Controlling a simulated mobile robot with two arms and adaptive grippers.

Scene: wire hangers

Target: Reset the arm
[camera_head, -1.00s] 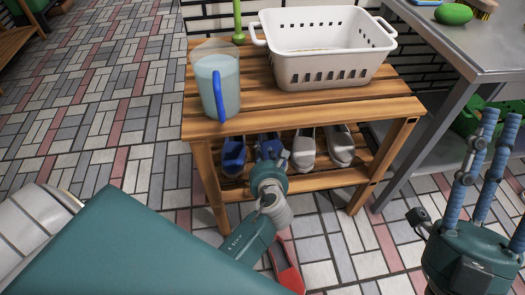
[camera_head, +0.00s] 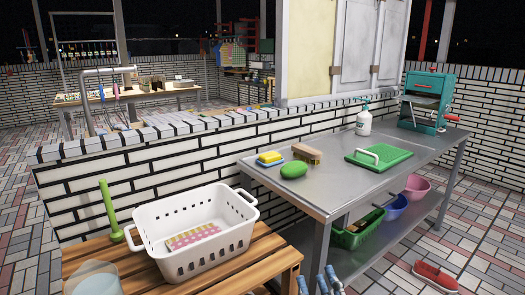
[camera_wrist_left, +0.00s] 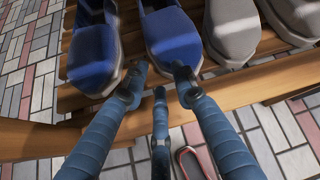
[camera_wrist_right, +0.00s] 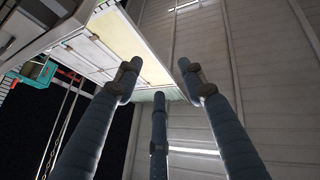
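My left gripper (camera_wrist_left: 158,80) shows in the left wrist view, with its fingers apart and nothing held between them. Its tips are close to two blue shoes, the left one (camera_wrist_left: 92,55) and the right one (camera_wrist_left: 172,38), on a slatted wooden shelf (camera_wrist_left: 235,95). Whether the tips touch the shoes I cannot tell. My left arm is outside the head view. My right gripper (camera_head: 322,283) shows only by its blue finger ends at the bottom of the head view. In the right wrist view the right gripper (camera_wrist_right: 158,82) points upward, open and empty.
A white basket (camera_head: 195,235) stands on the wooden bench (camera_head: 265,255). A metal table (camera_head: 325,190) carries a sponge, a brush and a green board (camera_head: 385,158). Grey shoes (camera_wrist_left: 228,30) sit beside the blue ones.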

